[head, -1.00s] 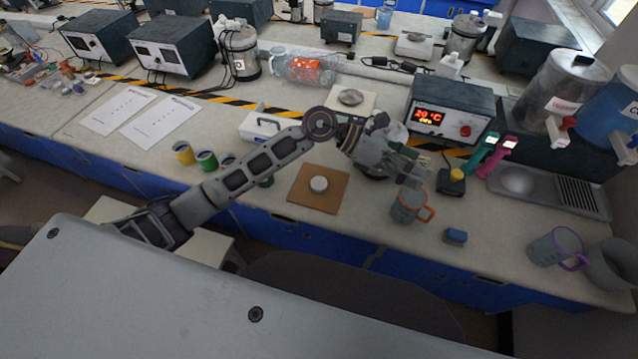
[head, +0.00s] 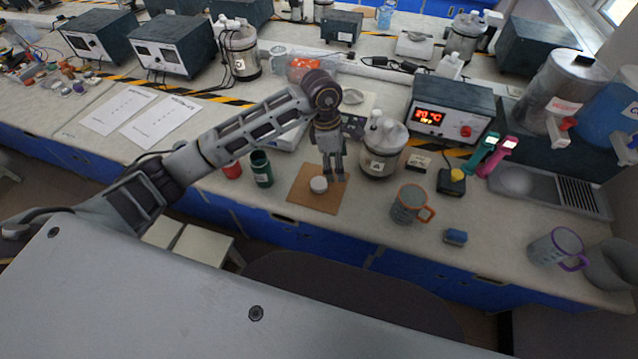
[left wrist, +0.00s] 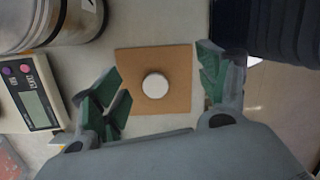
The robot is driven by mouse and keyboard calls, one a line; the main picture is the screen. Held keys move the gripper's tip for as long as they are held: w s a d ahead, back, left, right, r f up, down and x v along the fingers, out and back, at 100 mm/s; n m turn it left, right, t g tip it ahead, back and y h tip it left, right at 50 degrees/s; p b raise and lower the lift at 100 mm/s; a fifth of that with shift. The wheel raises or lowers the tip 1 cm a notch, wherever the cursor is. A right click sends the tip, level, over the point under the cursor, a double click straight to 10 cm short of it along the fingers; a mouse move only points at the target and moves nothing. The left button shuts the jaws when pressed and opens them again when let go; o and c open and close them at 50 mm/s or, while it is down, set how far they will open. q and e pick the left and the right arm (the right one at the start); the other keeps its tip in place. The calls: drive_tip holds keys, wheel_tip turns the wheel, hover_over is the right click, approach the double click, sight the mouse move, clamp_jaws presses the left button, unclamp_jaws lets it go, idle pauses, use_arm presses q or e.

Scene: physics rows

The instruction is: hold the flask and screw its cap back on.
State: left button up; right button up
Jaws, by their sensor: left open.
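A pale round cap (head: 318,184) lies on a brown square board (head: 304,201) near the bench's front edge. It also shows in the left wrist view (left wrist: 155,85), centred on the board. A dark green upright cylinder (head: 262,170), which looks like the flask, stands left of the board, apart from it. My left gripper (head: 334,179) points down over the board, just right of and behind the cap in the head view. Its green-padded fingers (left wrist: 162,82) are open, spread to either side of the cap in the wrist view, with nothing between them. My right gripper is not in view.
A metal vessel marked A (head: 382,162) stands close right of the board. An orange-handled mug (head: 408,205), a blue block (head: 455,237) and a temperature unit (head: 450,110) are farther right. A red can (head: 232,170) stands left of the green cylinder.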

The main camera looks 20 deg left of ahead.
use_arm(q)
drive_tip(key=a, duration=0.1)
drive_tip(key=w+a+y, duration=0.1)
drive_tip(key=a, duration=0.1)
drive_tip(key=a+y, duration=0.1)
drive_tip(key=a, duration=0.1)
drive_tip(key=shift+w+a+r, duration=0.1)
drive_tip(key=shift+w+r, duration=0.05)
drive_tip(key=shift+r, duration=0.15)
drive_tip(key=p, duration=0.1)
hover_over(319, 184)
wheel_tip(319, 184, down, 8)
drive_tip(key=shift+r, duration=0.1)
drive_tip(key=shift+f, duration=0.4)
drive_tip(key=shift+f, duration=0.1)
